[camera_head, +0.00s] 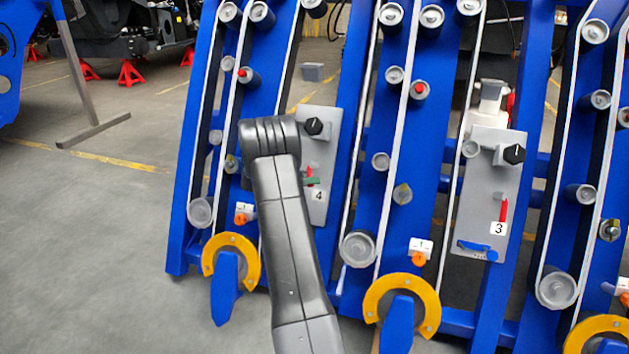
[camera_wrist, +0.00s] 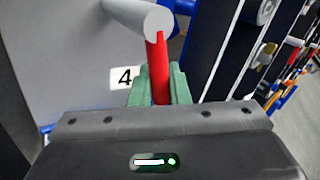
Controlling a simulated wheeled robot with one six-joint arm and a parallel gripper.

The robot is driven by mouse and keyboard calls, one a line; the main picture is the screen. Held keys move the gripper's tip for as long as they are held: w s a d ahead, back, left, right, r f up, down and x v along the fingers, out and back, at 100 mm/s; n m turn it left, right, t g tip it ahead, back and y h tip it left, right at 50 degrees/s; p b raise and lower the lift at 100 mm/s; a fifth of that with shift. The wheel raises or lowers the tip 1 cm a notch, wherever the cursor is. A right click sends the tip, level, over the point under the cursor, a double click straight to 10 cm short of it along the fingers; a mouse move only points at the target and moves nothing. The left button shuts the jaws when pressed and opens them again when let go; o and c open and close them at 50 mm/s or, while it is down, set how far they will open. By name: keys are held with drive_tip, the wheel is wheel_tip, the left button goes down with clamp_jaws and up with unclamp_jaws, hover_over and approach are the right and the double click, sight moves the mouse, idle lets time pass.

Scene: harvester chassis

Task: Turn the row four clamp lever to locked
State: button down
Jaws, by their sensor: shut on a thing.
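The row four clamp lever is a red bar (camera_wrist: 156,62) under a round grey pivot cap (camera_wrist: 158,19) in the wrist view. It stands just right of the label "4" (camera_wrist: 124,77). My gripper (camera_wrist: 160,92) has green fingertips closed around the lever's lower part. In the head view a little of the red lever (camera_head: 309,172) shows on the grey row four panel (camera_head: 328,135), above the "4" label. My dark arm hides the panel's left part, and only a green fingertip edge of my gripper (camera_head: 312,182) shows.
A black knob (camera_head: 313,126) sits above the lever on the same panel. To the right, the row three panel (camera_head: 480,185) has its own red lever (camera_head: 503,210) and knob (camera_head: 514,154). Blue frames, rollers and belts surround both. Grey floor (camera_head: 100,260) is clear at left.

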drive_tip(key=shift+w+a+f+m+g+y+p, duration=0.1)
drive_tip(key=shift+a+m+g+y+p, duration=0.25)
drive_tip(key=shift+m, duration=0.4)
drive_tip(key=shift+w+a+m+g+y+p, duration=0.1)
drive_tip(key=shift+a+m+g+y+p, duration=0.15)
drive_tip(key=shift+a+m+g, duration=0.35)
drive_tip(key=shift+d+m, duration=0.1)
drive_tip(key=shift+m, duration=0.15)
drive_tip(key=c, duration=1.4)
unclamp_jaws()
drive_tip(key=shift+c, duration=0.2)
drive_tip(key=shift+s, duration=0.1)
drive_tip(key=p+v, duration=0.4)
drive_tip(key=v, duration=0.9)
drive_tip(key=shift+s+a, duration=0.25)
drive_tip(key=shift+a, duration=0.05)
drive_tip(key=shift+d, duration=0.1)
